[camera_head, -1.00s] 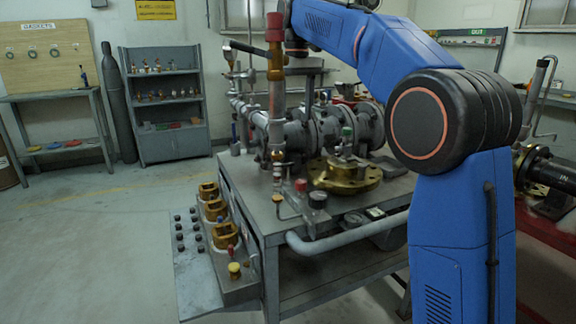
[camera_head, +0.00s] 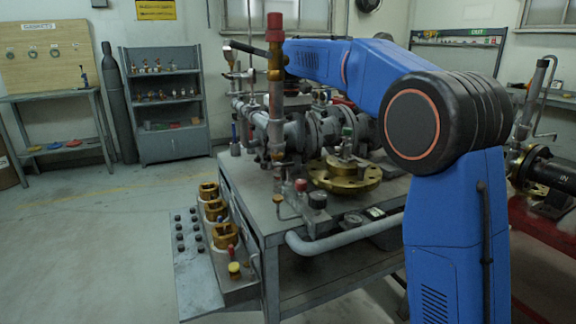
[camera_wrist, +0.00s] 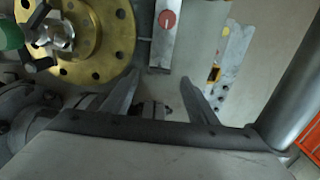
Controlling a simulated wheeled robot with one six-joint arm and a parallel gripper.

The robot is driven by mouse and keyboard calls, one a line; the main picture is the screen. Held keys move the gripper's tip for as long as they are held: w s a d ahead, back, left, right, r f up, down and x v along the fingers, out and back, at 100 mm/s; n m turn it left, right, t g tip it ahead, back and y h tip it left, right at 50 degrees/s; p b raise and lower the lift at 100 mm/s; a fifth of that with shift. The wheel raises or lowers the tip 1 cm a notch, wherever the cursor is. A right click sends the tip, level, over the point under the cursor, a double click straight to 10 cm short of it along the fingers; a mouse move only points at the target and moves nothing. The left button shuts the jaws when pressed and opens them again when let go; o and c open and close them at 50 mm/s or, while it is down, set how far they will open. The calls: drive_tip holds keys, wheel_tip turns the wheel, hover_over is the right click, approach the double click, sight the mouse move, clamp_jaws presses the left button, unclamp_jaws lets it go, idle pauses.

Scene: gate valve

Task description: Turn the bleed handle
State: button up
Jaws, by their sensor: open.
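An upright standpipe (camera_head: 276,115) with a red cap and brass fittings rises from the bench in the head view. A dark lever (camera_head: 247,48) reaches left from its upper part. I cannot tell for sure whether this lever is the bleed handle. My gripper (camera_wrist: 160,77) shows in the wrist view with its two fingers spread and nothing held between them. It faces down over the bench, beside the brass flange (camera_wrist: 112,35) and a grey block with a red round knob (camera_wrist: 168,20). In the head view my gripper is not clearly visible behind the pipework and my arm.
The bench (camera_head: 285,229) carries a grey valve body and pipes, a brass flange (camera_head: 345,178) and a red-knobbed block (camera_head: 317,200). A side shelf (camera_head: 195,285) holds several brass parts. A curved grey pipe (camera_head: 345,240) runs along the front. Floor at left is clear.

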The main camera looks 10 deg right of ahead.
sight(288, 164)
wheel_tip(288, 164, down, 7)
drive_tip(key=shift+f, duration=0.1)
idle(0.4)
drive_tip(key=c, duration=1.1)
